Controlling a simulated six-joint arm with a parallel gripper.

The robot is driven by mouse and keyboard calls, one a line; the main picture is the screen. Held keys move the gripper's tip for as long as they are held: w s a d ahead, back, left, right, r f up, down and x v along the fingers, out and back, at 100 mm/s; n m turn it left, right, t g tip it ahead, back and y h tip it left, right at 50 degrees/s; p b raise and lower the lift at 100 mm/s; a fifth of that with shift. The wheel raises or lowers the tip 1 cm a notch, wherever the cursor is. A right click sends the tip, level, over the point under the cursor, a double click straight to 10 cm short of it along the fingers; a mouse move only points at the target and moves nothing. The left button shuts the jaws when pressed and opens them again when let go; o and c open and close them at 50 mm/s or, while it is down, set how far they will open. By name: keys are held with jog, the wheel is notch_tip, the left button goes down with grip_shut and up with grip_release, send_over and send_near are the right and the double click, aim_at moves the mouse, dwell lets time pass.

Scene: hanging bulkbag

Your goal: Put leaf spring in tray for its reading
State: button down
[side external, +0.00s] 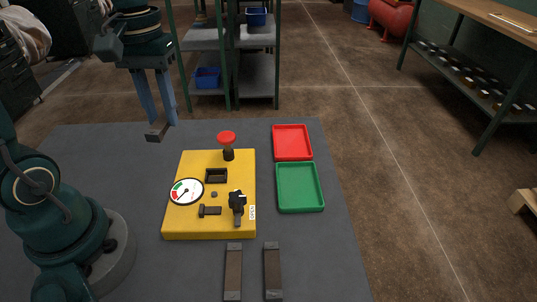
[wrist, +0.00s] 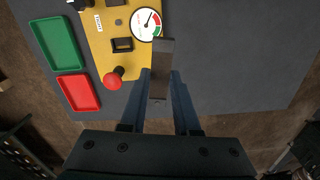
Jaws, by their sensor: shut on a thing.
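My gripper (side external: 159,120) is shut on a dark grey-brown leaf spring (side external: 157,132), held above the table at the back left, left of the yellow panel. In the wrist view the leaf spring (wrist: 161,66) sticks out between the blue fingers (wrist: 160,85). The yellow panel (side external: 190,228) carries a round dial gauge (side external: 186,191) with green and red zones; its needle is too small to read surely. A red tray (side external: 292,142) and a green tray (side external: 300,187) stand right of the panel, both empty. Two more leaf springs (side external: 233,272) (side external: 272,272) lie side by side at the table's front.
The grey table (side external: 330,260) is otherwise clear. Shelves (side external: 205,95) stand behind it.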

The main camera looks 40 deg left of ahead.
jog(key=w+d+m, duration=0.1)
jog(key=m, duration=0.1)
jog(key=w+d+r+m, duration=0.1)
jog(key=m, duration=0.1)
jog(key=w+d+r+m, duration=0.1)
jog(key=w+m, duration=0.1)
jog(key=m, duration=0.1)
jog(key=shift+w+d+r, duration=0.1)
jog(key=shift+r, duration=0.05)
jog(key=s+a+f+n, duration=0.2)
jog(key=s+a+n, duration=0.3)
jog(key=n, duration=0.3)
jog(key=shift+s+f+n, duration=0.2)
jog(key=shift+s+n, duration=0.2)
jog(key=shift+s, duration=0.15)
